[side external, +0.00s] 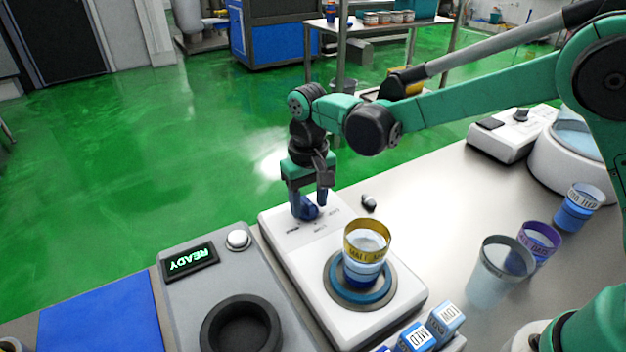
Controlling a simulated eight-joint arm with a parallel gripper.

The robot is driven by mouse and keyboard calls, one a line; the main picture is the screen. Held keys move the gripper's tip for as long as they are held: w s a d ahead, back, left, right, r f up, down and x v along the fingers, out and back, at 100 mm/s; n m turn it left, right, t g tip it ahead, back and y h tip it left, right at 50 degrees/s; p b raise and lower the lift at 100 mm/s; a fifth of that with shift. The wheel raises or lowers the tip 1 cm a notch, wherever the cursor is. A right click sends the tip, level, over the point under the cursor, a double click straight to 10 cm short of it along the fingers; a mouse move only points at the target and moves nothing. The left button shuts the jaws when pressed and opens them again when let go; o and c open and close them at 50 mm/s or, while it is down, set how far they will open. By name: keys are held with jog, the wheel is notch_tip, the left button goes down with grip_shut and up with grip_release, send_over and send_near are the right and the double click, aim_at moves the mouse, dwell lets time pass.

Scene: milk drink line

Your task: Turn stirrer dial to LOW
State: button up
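The stirrer (281,231) is a white box with a round plate, and a cup (368,252) with a yellow rim stands upright on the plate. A blue knob, which looks like its dial (309,213), sits at the far end among small printed labels too small to read. My gripper (310,204) points down over the dial with its two fingers apart. The left finger is beside the knob and partly hides it. The right finger's tip looks a little higher and behind it. Contact and the dial's pointing direction cannot be told.
A grey unit (180,304) with a lit READY display stands to the left. A small dark part (369,203) lies right of the stirrer. Cups (504,268) and small labelled blocks (445,318) are at the right and front. A white device (507,135) stands at the back right.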

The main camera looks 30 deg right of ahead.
aim_at(312, 203)
jog(key=shift+r, duration=2.8)
jog(key=shift+s+d+r, duration=0.15)
jog(key=shift+d+r, duration=0.1)
jog(key=s+d+r+t, duration=0.2)
jog(key=s+d+t, duration=0.5)
jog(key=s+d, duration=0.4)
jog(key=shift+s+d+r, duration=0.25)
jog(key=shift+s, duration=0.35)
